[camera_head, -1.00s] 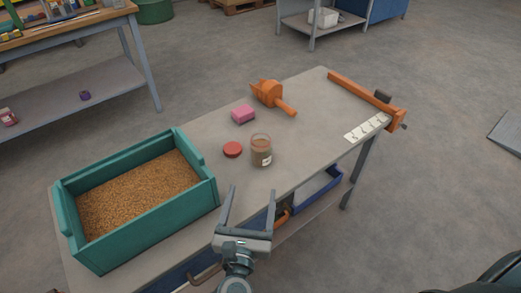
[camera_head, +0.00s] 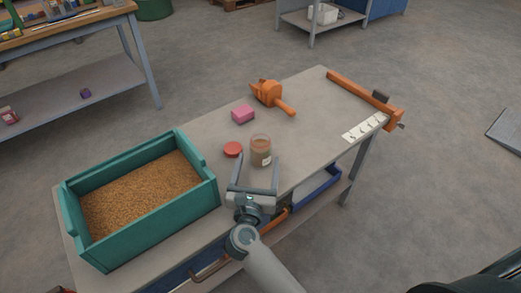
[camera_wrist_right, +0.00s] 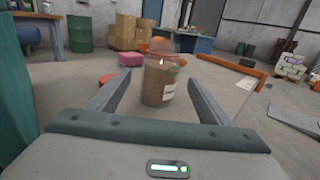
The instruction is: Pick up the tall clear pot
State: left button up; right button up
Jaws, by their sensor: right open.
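The tall clear pot (camera_head: 260,151) stands upright on the grey table, with brown contents and a white label low on its side. It also shows in the right wrist view (camera_wrist_right: 158,82), straight ahead. My right gripper (camera_head: 257,174) is open, and its two fingers point at the pot from the near side. In the right wrist view the pot appears in line with the gap between the fingers (camera_wrist_right: 150,90). I cannot tell if the fingertips reach beside it; nothing is gripped. My left gripper is not in view.
A red lid (camera_head: 233,149) lies just left of the pot, with a pink block (camera_head: 243,114) and an orange tool (camera_head: 270,94) behind. A green grain-filled crate (camera_head: 209,196) fills the table's left. An orange bar (camera_head: 362,98) edges the far right.

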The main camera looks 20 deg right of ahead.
aim_at(259, 157)
jog(key=shift+w+d+r, duration=0.1)
jog(key=shift+w+d, duration=0.15)
jog(key=shift+w, duration=0.25)
jog(key=p+x, duration=0.1)
jog(key=x, duration=0.3)
jog(key=shift+w, duration=0.1)
jog(key=shift+w+d, duration=0.15)
jog(key=shift+w, duration=0.1)
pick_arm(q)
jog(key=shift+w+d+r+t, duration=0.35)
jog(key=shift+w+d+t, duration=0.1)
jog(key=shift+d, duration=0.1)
pick_arm(e)
jog(key=shift+c, duration=0.2)
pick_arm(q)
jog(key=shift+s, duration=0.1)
pick_arm(e)
jog(key=c, duration=1.1)
